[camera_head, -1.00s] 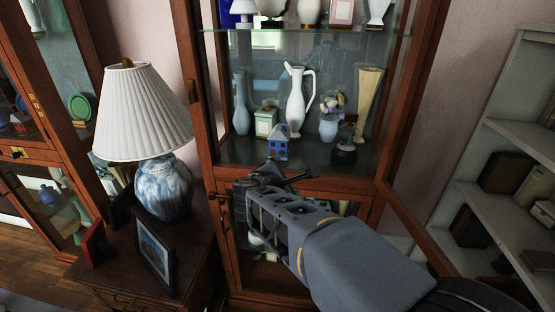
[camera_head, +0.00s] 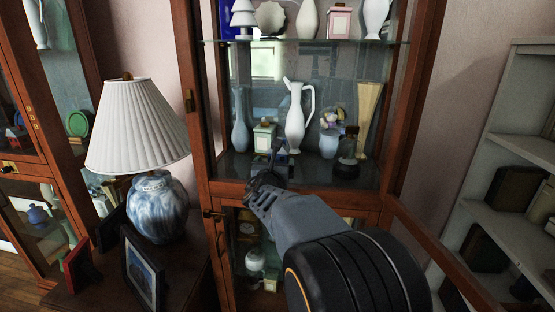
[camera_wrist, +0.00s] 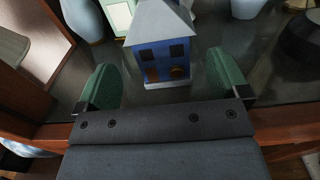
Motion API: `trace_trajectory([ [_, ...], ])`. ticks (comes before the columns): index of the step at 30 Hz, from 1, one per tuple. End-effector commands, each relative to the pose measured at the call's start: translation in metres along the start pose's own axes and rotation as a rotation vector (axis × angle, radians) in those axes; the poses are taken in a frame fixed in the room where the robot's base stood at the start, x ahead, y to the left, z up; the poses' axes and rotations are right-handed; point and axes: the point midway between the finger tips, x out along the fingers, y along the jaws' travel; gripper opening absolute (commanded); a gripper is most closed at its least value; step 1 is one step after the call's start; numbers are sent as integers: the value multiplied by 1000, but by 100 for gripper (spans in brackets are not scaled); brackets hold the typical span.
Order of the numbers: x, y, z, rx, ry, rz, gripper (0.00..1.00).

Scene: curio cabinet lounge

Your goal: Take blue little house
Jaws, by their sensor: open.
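The blue little house (camera_wrist: 163,57) stands upright on the cabinet shelf, with a pale grey roof, dark windows and a brown door. In the wrist view it sits just ahead of and between the green fingertips of my gripper (camera_wrist: 164,88). The fingers are apart and nothing is held. In the head view my gripper (camera_head: 266,172) is at the shelf's front edge and mostly hides the house.
A white pitcher (camera_head: 295,118), a blue vase (camera_head: 240,120), a small green-white box (camera_head: 264,137), a flower vase (camera_head: 329,143) and a cream vase (camera_head: 367,115) stand around the house. A lamp (camera_head: 157,207) and a picture frame (camera_head: 142,270) are at left.

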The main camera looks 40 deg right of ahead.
Motion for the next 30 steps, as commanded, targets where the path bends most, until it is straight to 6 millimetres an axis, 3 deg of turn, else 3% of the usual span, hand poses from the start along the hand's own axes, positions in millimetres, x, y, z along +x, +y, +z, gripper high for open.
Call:
trace_trajectory([
  [8,17,0,-1,1,1,0,94],
  [18,58,-1,-3,1,1,-1,94],
  [28,62,-1,-2,2,0,1,94],
  [30,62,-1,-2,2,0,1,87],
])
